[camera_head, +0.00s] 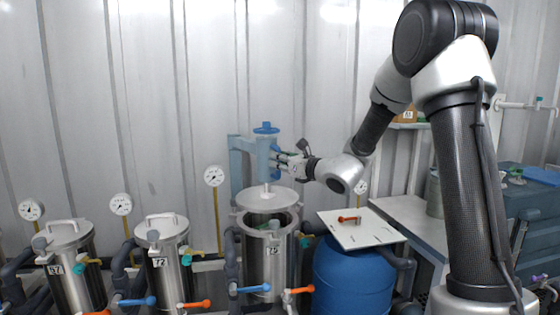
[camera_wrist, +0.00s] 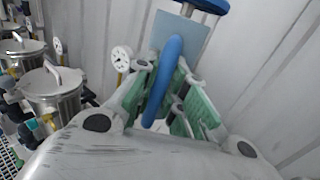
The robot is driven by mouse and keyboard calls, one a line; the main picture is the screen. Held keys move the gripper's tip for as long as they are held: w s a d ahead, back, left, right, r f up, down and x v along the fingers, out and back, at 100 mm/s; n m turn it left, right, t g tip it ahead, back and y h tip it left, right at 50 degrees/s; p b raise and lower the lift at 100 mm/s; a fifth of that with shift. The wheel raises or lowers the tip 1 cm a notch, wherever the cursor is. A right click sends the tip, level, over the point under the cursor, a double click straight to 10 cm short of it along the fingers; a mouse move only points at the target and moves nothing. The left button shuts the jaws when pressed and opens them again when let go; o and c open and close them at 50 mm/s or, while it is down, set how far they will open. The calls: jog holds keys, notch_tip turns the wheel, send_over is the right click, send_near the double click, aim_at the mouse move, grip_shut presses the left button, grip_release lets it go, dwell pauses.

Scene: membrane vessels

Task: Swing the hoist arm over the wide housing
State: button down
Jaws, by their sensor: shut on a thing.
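The blue hoist arm (camera_head: 240,155) stands against the wall, with a blue cylinder and a blue top knob (camera_head: 266,127). A round steel lid (camera_head: 266,199) hangs below it, above the open wide housing (camera_head: 268,262). A gap shows between the lid and the housing's rim, and the lid looks roughly over the opening. My gripper (camera_head: 278,160) is at the right side of the blue cylinder. In the wrist view, my gripper (camera_wrist: 165,95) has its green pads on either side of a curved blue handle (camera_wrist: 163,85), shut on it. The pads' contact is partly hidden.
Two narrower lidded steel vessels (camera_head: 163,262) (camera_head: 72,265) stand to the left, with gauges and coloured valve handles. A blue barrel (camera_head: 350,280) with a white board (camera_head: 375,234) on top stands close to the right. A workbench (camera_head: 400,222) is farther right.

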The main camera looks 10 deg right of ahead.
jog(key=shift+s+a, duration=0.1)
jog(key=shift+a, duration=0.15)
jog(key=c, duration=1.7)
grip_release()
jog(key=shift+c, duration=0.2)
jog(key=shift+a, duration=0.15)
jog(key=v, duration=1.2)
